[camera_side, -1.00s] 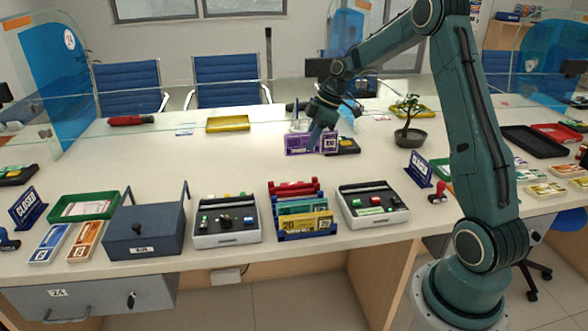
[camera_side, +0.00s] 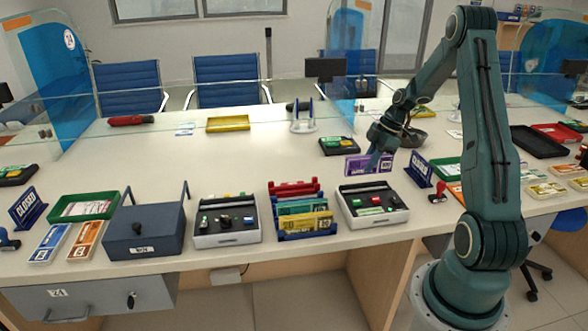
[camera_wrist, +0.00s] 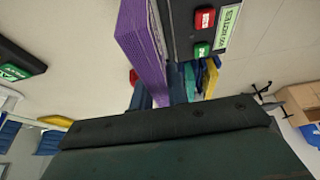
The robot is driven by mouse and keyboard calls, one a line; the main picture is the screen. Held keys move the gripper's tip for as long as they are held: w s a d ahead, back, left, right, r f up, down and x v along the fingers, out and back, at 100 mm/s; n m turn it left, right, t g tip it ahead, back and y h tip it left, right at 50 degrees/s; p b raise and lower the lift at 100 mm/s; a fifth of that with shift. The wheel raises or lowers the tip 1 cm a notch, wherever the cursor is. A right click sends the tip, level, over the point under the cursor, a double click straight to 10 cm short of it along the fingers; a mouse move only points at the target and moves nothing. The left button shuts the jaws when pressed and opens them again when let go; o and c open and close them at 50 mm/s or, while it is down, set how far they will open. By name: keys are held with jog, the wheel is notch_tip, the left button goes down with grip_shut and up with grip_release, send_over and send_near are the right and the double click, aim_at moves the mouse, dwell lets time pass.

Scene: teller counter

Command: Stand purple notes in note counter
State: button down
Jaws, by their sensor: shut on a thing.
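My gripper (camera_side: 378,159) is shut on the purple notes (camera_side: 358,166), a flat bundle held on its long edge above the counter, behind the right-hand grey machine. In the wrist view the purple notes (camera_wrist: 140,40) show as a thick edge-on stack at the top, and the gripper partly covers them. The right-hand machine (camera_side: 378,220), with a black top and red and green buttons, seems to be the note counter. Part of it, with a label ending in "NOTES" (camera_wrist: 228,27), lies right beside the notes in the wrist view. The notes are apart from its top in the side view.
A similar grey machine (camera_side: 227,239) stands further left. Between them is a rack (camera_side: 280,237) of coloured note bundles. A blue CLOSED sign (camera_side: 418,170) stands close right of the notes. The left middle counter is clear.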

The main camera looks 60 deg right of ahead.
aim_at(367, 173)
jog(key=shift+f, duration=0.15)
jog(key=shift+f, duration=1.8)
jog(key=shift+f, duration=1.15)
jog(key=c, duration=1.3)
grip_release()
jog(key=shift+r, duration=0.15)
jog(key=shift+r, duration=3.4)
